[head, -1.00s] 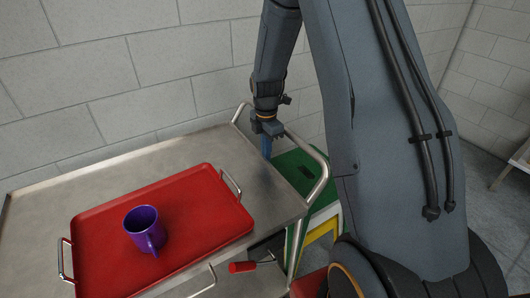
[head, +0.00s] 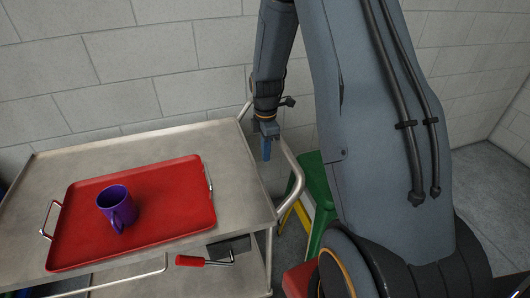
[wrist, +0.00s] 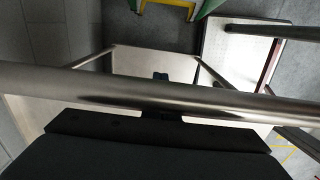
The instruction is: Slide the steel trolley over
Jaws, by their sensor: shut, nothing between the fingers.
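The steel trolley (head: 240,150) stands against the wall, its flat top filling the left and middle of the head view. Its tubular end handle (head: 296,182) sticks out on the right. My gripper (head: 267,152) points down, shut and empty, in the gap between the top's right edge and the handle. In the wrist view the handle bar (wrist: 230,102) crosses close to the camera and hides the middle of my gripper's fingers (wrist: 160,76). I cannot tell whether they touch the handle.
A red tray (head: 160,225) with a purple mug (head: 117,207) lies on the trolley top. A red-handled tool (head: 192,261) shows on the lower shelf. A green and yellow step stool (head: 316,190) stands close by the trolley's right end. Floor at far right is clear.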

